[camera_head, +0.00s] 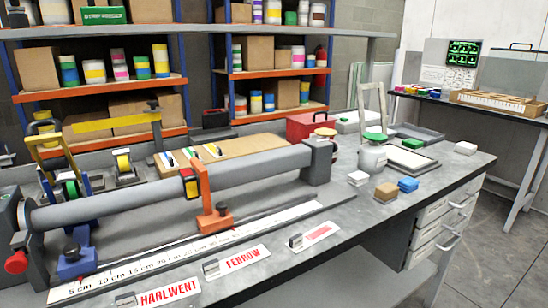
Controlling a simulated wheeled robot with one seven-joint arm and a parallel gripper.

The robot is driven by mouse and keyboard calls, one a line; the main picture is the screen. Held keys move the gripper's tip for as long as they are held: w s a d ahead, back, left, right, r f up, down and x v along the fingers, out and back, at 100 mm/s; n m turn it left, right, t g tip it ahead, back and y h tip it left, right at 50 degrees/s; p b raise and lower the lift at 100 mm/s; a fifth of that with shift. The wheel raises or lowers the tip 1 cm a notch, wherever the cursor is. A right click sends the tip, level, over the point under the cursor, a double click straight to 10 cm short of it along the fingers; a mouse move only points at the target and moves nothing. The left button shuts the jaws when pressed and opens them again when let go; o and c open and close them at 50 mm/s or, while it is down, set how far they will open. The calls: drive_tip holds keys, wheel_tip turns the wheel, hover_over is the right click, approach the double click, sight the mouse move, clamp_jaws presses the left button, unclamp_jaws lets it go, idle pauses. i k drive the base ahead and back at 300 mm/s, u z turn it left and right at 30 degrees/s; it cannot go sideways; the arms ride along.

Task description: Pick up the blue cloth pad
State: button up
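The blue cloth pad (408,184) appears as a small blue block lying on the grey workbench (330,262), right of centre. A brown block (386,191) sits just to its left, close beside it. A white block (358,178) lies further left. Nothing covers the blue pad from this view. My gripper is not in view.
A long grey tube (265,170) with an orange clamp (212,206) spans the bench's left side. Bare bench top lies right of the pad, up to the edge above white drawers (435,225).

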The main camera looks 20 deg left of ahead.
sight(408, 185)
drive_tip(key=z, duration=1.2)
drive_tip(key=i, duration=1.4)
drive_tip(key=u, duration=4.3)
